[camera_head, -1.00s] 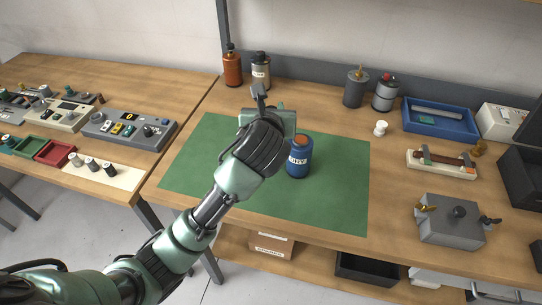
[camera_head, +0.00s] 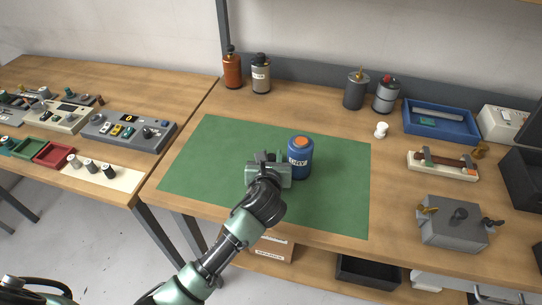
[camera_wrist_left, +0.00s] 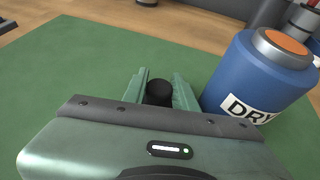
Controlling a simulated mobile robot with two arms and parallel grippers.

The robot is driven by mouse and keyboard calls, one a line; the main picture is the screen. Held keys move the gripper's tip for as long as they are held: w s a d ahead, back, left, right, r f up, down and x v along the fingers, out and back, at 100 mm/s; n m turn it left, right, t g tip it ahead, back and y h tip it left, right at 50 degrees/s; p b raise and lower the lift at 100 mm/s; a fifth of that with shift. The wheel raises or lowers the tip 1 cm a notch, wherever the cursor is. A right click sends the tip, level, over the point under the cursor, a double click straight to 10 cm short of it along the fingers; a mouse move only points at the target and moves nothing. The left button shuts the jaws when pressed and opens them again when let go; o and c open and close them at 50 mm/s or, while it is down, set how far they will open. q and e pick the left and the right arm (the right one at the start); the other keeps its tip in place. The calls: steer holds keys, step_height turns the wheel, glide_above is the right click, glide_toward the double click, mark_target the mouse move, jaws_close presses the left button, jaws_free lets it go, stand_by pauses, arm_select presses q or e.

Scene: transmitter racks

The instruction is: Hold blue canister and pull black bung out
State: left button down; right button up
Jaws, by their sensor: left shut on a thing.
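The blue canister (camera_head: 300,160) with a white label stands upright on the green mat (camera_head: 335,200). Its top shows an orange disc inside a grey rim, with no bung in it. It also shows at the right of the left wrist view (camera_wrist_left: 262,75). My left gripper (camera_head: 268,157) is just left of the canister, low over the mat. In the left wrist view its fingers are shut on the black bung (camera_wrist_left: 159,92), whose round dark top shows between them. Whether the bung touches the mat cannot be told. My right gripper is not in view.
An orange bottle (camera_head: 232,70) and a grey bottle (camera_head: 261,75) stand at the back. Dark grey canisters (camera_head: 355,90), a blue tray (camera_head: 440,132) and a grey box (camera_head: 453,226) are on the right. The mat's left part and front right are clear.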

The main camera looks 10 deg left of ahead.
arm_select(q)
steer(key=c, duration=1.4)
jaws_free()
steer(key=shift+s+r, duration=0.1)
steer(key=v, duration=1.2)
steer(key=shift+d, duration=0.1)
